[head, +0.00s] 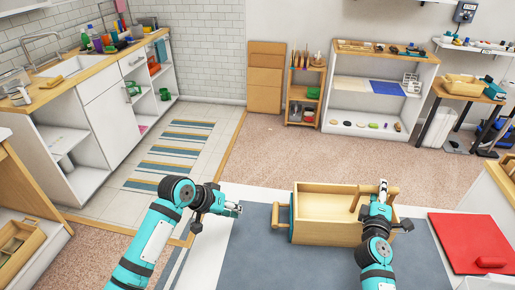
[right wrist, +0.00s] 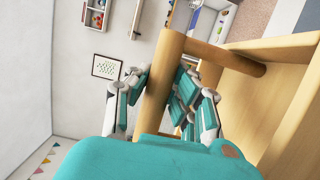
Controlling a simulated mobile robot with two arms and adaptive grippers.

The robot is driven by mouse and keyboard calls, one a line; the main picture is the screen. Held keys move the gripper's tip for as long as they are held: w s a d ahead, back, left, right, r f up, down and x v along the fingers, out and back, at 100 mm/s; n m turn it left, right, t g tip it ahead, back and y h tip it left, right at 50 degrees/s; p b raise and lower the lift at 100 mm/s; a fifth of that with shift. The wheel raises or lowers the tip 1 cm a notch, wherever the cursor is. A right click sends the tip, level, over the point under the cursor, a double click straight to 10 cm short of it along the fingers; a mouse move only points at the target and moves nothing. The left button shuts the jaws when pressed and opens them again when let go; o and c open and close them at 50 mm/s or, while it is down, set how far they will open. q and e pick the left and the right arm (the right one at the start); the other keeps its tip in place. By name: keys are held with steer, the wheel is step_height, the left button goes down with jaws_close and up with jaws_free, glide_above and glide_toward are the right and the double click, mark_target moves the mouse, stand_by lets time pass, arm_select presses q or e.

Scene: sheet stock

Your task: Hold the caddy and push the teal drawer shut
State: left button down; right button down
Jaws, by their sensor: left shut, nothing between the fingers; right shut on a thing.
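The wooden caddy (head: 325,234) stands on the grey mat in the head view. A narrow strip of the teal drawer (head: 291,222) shows at its left end, with a wooden pull (head: 276,216) pointing left. How far the drawer stands out is hard to tell. My right gripper (head: 382,188) is at the caddy's right end, shut on the caddy's wooden handle (head: 358,196). The handle also shows between the fingers in the right wrist view (right wrist: 158,95). My left gripper (head: 238,210) is shut and empty, left of the pull and apart from it.
The grey mat (head: 255,262) lies on the white table and is clear left of and in front of the caddy. Shelves and a counter stand further back.

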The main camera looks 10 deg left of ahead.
steer(key=shift+s+f, duration=0.15)
steer(key=shift+f, duration=0.35)
steer(key=c, duration=1.2)
jaws_free()
steer(key=shift+c, duration=0.2)
steer(key=shift+o, duration=0.5)
steer(key=shift+w+r, duration=0.15)
steer(key=shift+w, duration=0.05)
steer(key=shift+s, duration=0.1)
steer(key=v, duration=1.2)
steer(key=shift+o, duration=0.3)
steer(key=o, duration=0.4)
